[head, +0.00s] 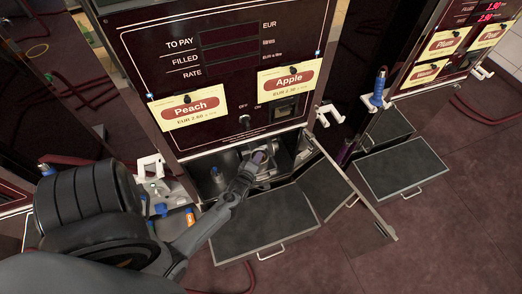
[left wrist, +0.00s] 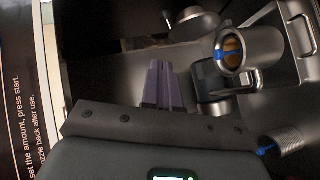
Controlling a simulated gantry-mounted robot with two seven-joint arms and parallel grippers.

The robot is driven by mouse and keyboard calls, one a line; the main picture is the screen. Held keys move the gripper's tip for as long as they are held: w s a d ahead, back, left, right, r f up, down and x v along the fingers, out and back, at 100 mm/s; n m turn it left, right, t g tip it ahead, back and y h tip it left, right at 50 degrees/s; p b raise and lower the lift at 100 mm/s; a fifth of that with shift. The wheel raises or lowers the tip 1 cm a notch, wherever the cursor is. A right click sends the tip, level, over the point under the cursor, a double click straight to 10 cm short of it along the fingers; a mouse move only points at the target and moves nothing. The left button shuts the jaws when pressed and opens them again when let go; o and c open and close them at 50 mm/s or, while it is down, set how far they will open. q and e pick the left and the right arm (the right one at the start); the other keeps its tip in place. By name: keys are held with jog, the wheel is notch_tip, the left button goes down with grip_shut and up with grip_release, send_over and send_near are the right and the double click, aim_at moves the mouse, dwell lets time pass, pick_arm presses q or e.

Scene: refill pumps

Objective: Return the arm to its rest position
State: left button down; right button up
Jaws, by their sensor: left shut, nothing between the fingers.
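My left arm reaches from the lower left of the head view to the refill pump (head: 222,75). My left gripper (head: 258,158) is inside the open lower compartment (head: 208,162) of the pump, below the Apple label (head: 290,82). In the left wrist view its purple-grey fingers (left wrist: 163,84) are together, with nothing between them. Metal cylindrical fittings with blue parts (left wrist: 250,48) are to the right of the fingers and look apart from them. My right gripper is not in view.
An open door (head: 348,183) stands at the compartment's right side. A dark drawer (head: 262,224) sticks out below, and another drawer (head: 402,168) is out at the neighbouring pump. A white shelf with small bottles (head: 165,208) is near my forearm. Bare floor (head: 440,235) lies at lower right.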

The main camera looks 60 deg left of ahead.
pick_arm(q)
jog(key=d+r+m+h, duration=0.4)
jog(key=d+r+m, duration=0.2)
jog(key=d, duration=0.5)
jog(key=d+r+m+h, duration=0.4)
jog(key=d+r+m, duration=0.3)
jog(key=d, duration=0.3)
jog(key=s+d+r+m+g+h, duration=0.2)
jog(key=s+d+r+m+g, duration=0.2)
jog(key=s+d+m+g, duration=0.6)
notch_tip(320, 180, up, 36)
jog(key=s+a+m+t+p, duration=0.1)
jog(key=s+a+m+p, duration=0.1)
jog(key=p, duration=3.4)
jog(key=shift+r+t, duration=0.15)
jog(key=shift+t, duration=0.25)
